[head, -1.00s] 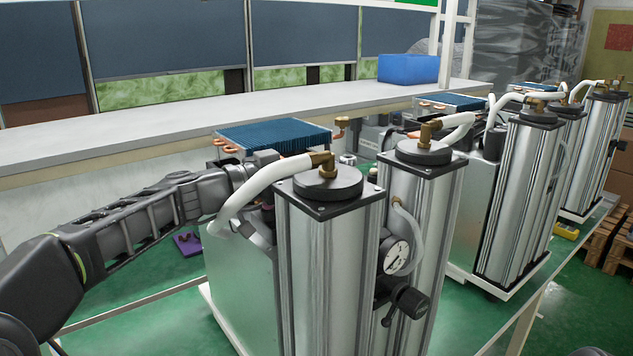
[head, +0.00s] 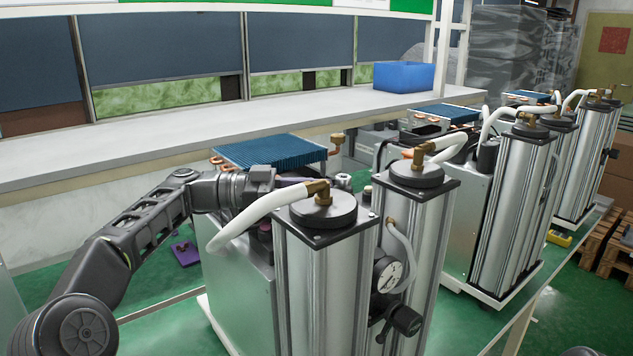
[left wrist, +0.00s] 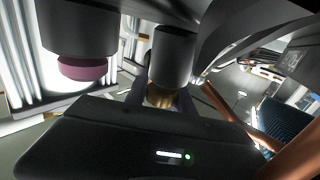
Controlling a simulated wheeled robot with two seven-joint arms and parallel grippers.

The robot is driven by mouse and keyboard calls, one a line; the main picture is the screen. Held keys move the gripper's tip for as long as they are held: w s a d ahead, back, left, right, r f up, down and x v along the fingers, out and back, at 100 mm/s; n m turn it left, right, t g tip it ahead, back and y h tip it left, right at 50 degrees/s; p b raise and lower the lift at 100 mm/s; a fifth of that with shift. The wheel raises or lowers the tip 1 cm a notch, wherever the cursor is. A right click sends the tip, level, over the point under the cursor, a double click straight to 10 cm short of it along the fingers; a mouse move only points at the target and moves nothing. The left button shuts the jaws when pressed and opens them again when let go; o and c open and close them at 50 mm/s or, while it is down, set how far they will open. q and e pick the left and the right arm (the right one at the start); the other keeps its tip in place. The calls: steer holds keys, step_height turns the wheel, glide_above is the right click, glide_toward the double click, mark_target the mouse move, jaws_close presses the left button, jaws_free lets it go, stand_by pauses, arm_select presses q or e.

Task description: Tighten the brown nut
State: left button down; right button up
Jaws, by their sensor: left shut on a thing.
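My left gripper (head: 292,183) reaches in from the left, behind the white hose of the nearest column unit. Its fingertips are mostly hidden by the hose and brass elbow in the head view. In the left wrist view, my left gripper (left wrist: 160,100) is shut around a small brass-brown nut (left wrist: 160,97), below a dark cylinder (left wrist: 172,55). Most of the nut is hidden, so its seating and thread cannot be told. My right gripper is in neither view.
The white hose (head: 262,210) and brass elbow (head: 320,192) are close in front of the gripper. A blue finned radiator (head: 270,152) with copper pipes lies behind. A dark cylinder with a purple-pink end (left wrist: 82,70) is beside the gripper. More column units (head: 510,200) stand at right.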

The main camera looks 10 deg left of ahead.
arm_select(q)
steer(key=c, duration=1.1)
jaws_free()
steer(key=shift+o, duration=0.2)
steer(key=shift+r, duration=0.1)
step_height(320, 180, up, 10)
steer(key=p, duration=0.3)
